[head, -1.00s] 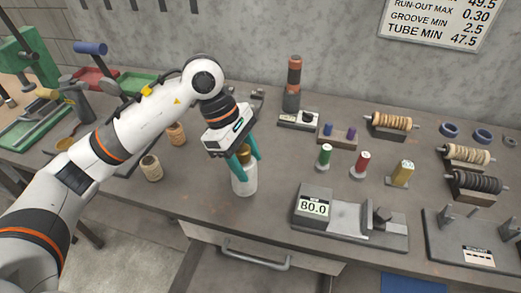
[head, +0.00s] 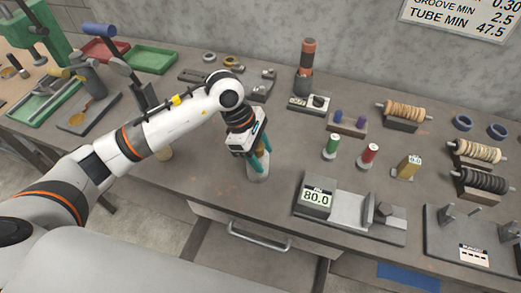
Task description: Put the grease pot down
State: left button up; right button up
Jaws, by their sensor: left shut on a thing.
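The pot stands upright. Its base is at or very close to the bench top; I cannot tell whether it touches. The fingers and gripper body hide its top. My right gripper is not in view.
The gauge (head: 317,198) stands right of the pot. The bench's front edge and a drawer handle (head: 259,237) are nearer. Bare bench surrounds the pot.

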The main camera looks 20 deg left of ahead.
pick_arm(q)
jog(key=shift+f, duration=0.1)
jog(key=shift+f+b, duration=0.1)
jog(key=shift+b, duration=0.2)
jog(key=o, duration=1.5)
jog(key=shift+r+p, duration=0.3)
jog(key=shift+p, duration=0.05)
jog(key=shift+w+a+r+b, duration=0.1)
jog(key=shift+a+r+b, duration=0.1)
jog(key=shift+r+b, duration=0.1)
jog(key=b+v, duration=0.2)
jog(key=v, duration=0.9)
